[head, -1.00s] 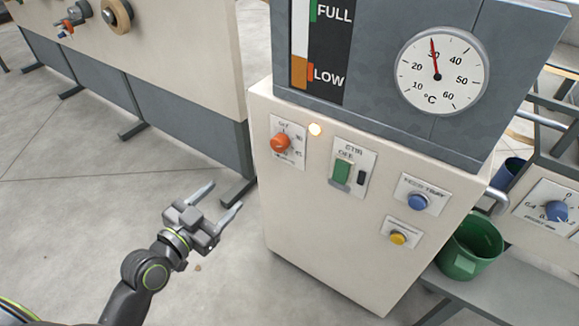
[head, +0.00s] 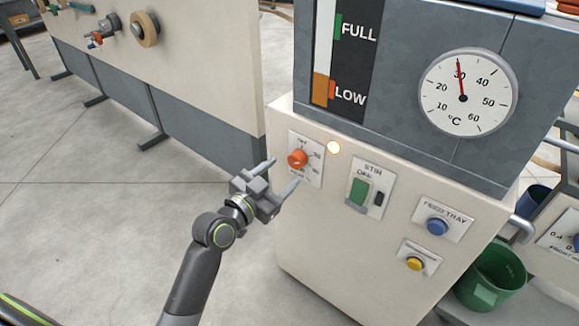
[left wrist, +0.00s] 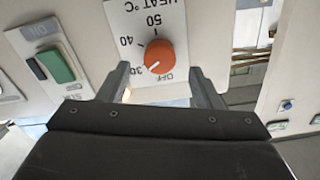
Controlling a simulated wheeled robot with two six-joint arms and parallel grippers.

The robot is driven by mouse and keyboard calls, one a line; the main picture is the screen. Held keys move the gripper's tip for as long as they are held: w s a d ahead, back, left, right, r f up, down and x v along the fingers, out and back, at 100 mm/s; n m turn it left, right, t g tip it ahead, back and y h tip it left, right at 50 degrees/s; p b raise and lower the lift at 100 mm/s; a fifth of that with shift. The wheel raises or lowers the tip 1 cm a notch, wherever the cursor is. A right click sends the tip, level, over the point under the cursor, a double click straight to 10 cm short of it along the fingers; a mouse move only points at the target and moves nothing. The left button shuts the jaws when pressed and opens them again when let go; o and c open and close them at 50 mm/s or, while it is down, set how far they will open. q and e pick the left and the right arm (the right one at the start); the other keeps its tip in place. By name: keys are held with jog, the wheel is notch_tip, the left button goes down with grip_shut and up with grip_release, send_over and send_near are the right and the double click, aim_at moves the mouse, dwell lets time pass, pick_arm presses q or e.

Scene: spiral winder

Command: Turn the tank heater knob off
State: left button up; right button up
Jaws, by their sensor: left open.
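The orange heater knob (head: 297,159) sits on a white scale plate on the cream front panel of the tank cabinet. In the left wrist view the knob (left wrist: 159,56) shows upside down, with OFF, 30, 40 and 50 printed around it. Its pale pointer line lies near the 30 side, not at OFF. A lit lamp (head: 334,148) is right of the plate. My left gripper (head: 282,174) is open and empty, just below and left of the knob. In the wrist view its fingers stand either side of the knob, apart from it. My right gripper is not in view.
Right of the knob are the green stir switch (head: 359,192), the blue feed tray button (head: 438,226) and a yellow button (head: 414,264). The temperature dial (head: 468,92) reads about 30. A green bucket (head: 490,275) stands at right. The floor at left is clear.

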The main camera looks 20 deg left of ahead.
aim_at(294, 163)
pick_arm(q)
jog(key=x, duration=0.2)
jog(key=shift+w+d, duration=0.1)
jog(key=shift+w, duration=0.15)
jog(key=shift+w+d, duration=0.2)
jog(key=shift+w, duration=0.35)
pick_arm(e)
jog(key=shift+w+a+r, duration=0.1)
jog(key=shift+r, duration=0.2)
pick_arm(q)
jog(key=c, duration=1)
